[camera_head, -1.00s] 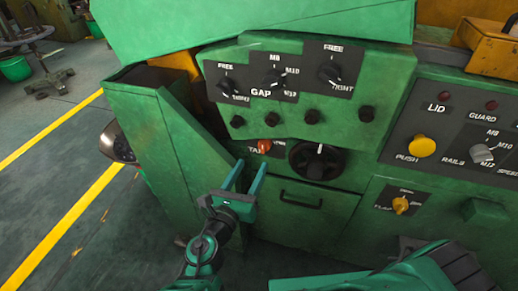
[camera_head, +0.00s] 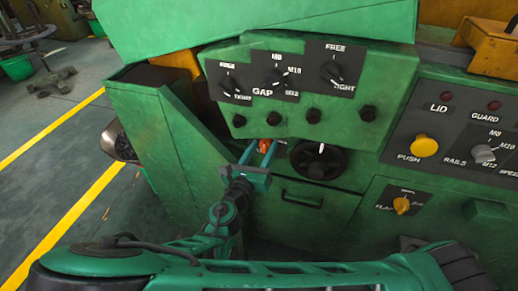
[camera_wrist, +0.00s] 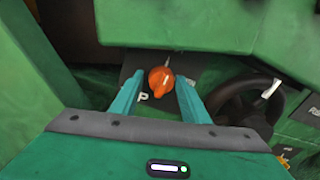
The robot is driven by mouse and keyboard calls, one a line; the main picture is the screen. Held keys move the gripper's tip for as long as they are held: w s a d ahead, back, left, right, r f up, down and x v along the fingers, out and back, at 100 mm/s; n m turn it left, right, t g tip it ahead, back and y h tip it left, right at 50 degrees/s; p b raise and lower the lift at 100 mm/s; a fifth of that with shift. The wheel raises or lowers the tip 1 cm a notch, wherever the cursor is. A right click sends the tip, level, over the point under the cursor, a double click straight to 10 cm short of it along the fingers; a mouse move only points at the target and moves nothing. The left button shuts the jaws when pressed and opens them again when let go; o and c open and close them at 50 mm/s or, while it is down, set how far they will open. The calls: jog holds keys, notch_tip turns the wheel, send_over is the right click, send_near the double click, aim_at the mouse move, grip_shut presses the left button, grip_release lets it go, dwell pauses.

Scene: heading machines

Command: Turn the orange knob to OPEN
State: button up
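The orange knob (camera_wrist: 161,79) sits on a dark label plate (camera_wrist: 136,74) on the green machine. In the head view only part of the orange knob (camera_head: 263,145) shows behind my fingers. My gripper (camera_head: 259,151) is open, with its teal fingers pointing at the knob. Whether the tips reach level with the knob is hard to tell. Most of the plate's lettering is hidden, so the knob's setting cannot be read.
A black handwheel (camera_head: 318,160) is just right of the knob. The GAP panel (camera_head: 310,85) overhangs above it, and a green slanted housing (camera_head: 175,140) stands close on the left. A drawer handle (camera_head: 301,200) is below. A yellow flap knob (camera_head: 402,205) is farther right.

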jog(key=c, duration=0.7)
jog(key=shift+o, duration=0.2)
jog(key=shift+a, duration=0.2)
jog(key=m, duration=0.6)
jog(key=shift+m+y, duration=0.3)
jog(key=m+y, duration=0.1)
jog(key=m, duration=0.9)
jog(key=shift+d, duration=0.2)
